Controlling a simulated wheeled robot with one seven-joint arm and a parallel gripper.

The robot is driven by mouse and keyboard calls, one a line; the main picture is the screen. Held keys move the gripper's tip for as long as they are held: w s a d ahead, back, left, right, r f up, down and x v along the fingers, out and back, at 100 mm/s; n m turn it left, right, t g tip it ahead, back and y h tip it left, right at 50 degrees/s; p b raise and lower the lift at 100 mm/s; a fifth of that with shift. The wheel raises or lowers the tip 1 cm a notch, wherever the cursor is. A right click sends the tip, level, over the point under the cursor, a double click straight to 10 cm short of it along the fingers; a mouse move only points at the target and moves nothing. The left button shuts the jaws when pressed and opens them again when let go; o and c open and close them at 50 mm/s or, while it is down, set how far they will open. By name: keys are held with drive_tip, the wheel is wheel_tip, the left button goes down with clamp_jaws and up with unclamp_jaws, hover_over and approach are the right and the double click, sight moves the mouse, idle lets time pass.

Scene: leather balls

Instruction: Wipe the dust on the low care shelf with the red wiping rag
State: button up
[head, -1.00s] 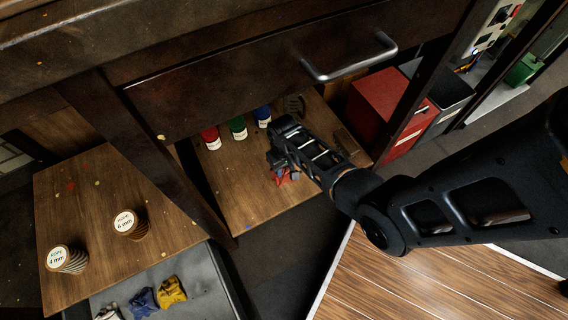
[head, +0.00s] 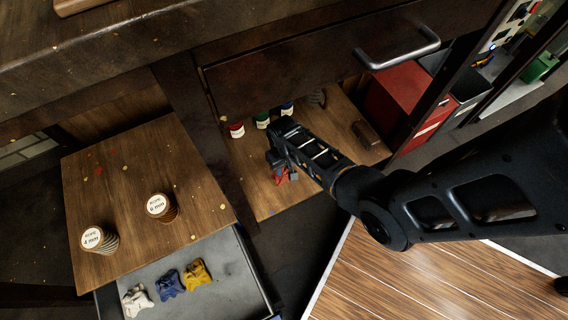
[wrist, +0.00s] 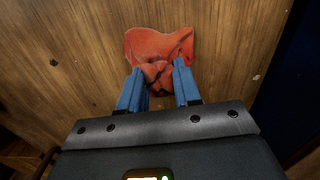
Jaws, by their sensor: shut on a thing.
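The red wiping rag (wrist: 158,46) is crumpled, with its lower part between the blue fingertips of my gripper (wrist: 159,86) in the wrist view. My gripper is shut on it. The rag spreads out beyond the fingertips against the wood; contact is hard to judge exactly. In the head view my gripper (head: 282,172) is over the low care shelf (head: 256,192), a brown wooden board under the drawer. Only a little red of the rag (head: 281,178) shows there. A few small specks lie on the board; I cannot make out a clear dust patch.
Red (head: 236,130), green (head: 262,120) and blue (head: 287,108) containers stand at the shelf's back. A dark brown block (head: 367,134) lies on its right. A drawer with a metal handle (head: 398,50) overhangs it. A dark post (head: 205,140) bounds its left; a red bin (head: 395,95) stands right.

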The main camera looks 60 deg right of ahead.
drive_tip(key=shift+w+a, duration=0.15)
drive_tip(key=shift+a, duration=0.2)
wheel_tip(320, 180, up, 3)
drive_tip(key=shift+r+p, duration=0.1)
drive_tip(key=shift+p, duration=1)
wheel_tip(320, 180, up, 5)
drive_tip(key=p, duration=0.5)
